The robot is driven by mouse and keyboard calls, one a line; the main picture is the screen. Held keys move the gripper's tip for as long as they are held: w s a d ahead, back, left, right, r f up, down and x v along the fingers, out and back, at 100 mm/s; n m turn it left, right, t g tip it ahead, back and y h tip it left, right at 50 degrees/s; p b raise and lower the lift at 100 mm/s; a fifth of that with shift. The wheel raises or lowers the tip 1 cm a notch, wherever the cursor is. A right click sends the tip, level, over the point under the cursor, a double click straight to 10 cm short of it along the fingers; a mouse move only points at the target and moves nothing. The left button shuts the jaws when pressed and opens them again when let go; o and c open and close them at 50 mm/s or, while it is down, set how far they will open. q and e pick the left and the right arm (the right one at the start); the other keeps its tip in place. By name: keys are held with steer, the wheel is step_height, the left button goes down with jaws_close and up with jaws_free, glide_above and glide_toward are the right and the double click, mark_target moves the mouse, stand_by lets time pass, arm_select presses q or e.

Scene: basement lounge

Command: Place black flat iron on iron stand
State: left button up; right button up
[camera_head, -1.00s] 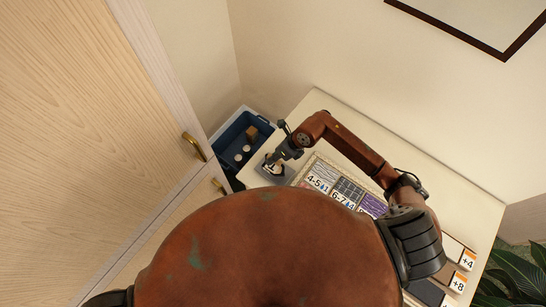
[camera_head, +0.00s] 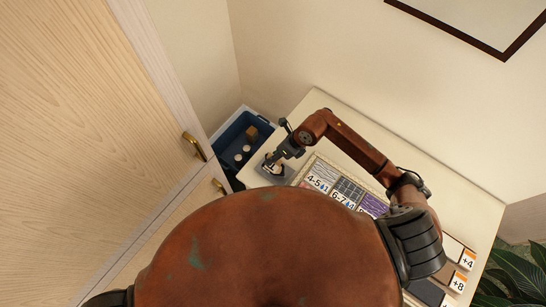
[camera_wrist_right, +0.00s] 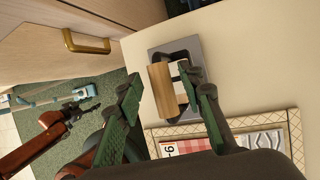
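The black flat iron (camera_wrist_right: 165,88) has a wooden handle and a dark body. In the right wrist view it rests on or just over the grey iron stand (camera_wrist_right: 195,50); exact contact is hard to tell. My right gripper (camera_wrist_right: 162,82) is open, with its green fingers apart on either side of the handle and a gap on the left. In the head view the right gripper (camera_head: 270,160) is over the stand (camera_head: 277,178) at the table's left end, partly covering the iron. My left gripper (camera_wrist_right: 84,100) shows small at the left of the wrist view, away from the iron.
A patterned board with number cards (camera_head: 318,184) lies right of the stand. A blue bin (camera_head: 233,138) with several items stands beyond the table's left end. A wooden cabinet door with a brass handle (camera_head: 194,146) is on the left. The table top (camera_head: 440,205) is clear along the wall.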

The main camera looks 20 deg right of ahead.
steer(key=v, duration=1.1)
